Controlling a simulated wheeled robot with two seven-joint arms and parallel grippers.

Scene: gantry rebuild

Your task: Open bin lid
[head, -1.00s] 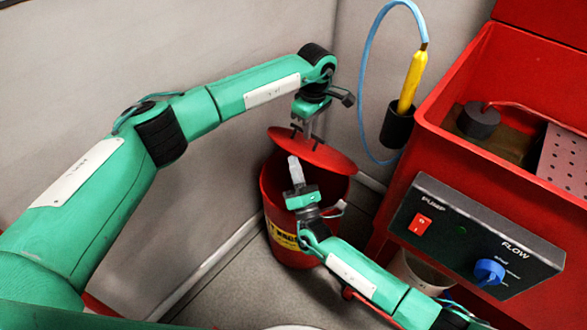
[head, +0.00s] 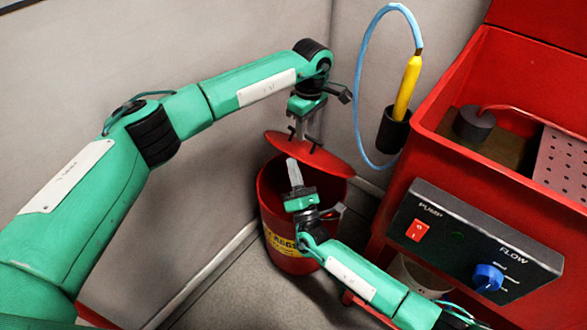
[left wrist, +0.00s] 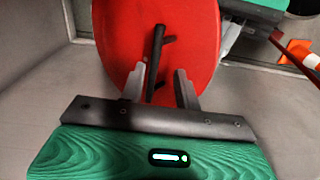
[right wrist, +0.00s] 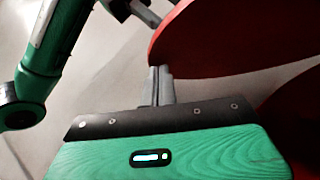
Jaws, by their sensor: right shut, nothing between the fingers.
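The red bin (head: 272,222) stands on the floor in the corner, with a yellow label on its front. Its round red lid (head: 325,165) is tilted up at the back, and the dark inside shows in front of it. My left gripper (head: 300,138) is over the lid. In the left wrist view its fingers (left wrist: 160,82) are apart on either side of the black lid handle (left wrist: 156,60), with red lid showing between finger and bar. My right gripper (head: 294,162) is shut and empty over the bin's mouth, its tips close to the lid's edge (right wrist: 185,50); contact is unclear.
A red parts washer (head: 440,160) with a pump and flow panel (head: 470,245) stands close at right. A yellow brush (head: 408,85) sits in a black holder on the wall with a blue hose. Grey walls close in behind the bin. An orange cone (left wrist: 300,55) shows in the left wrist view.

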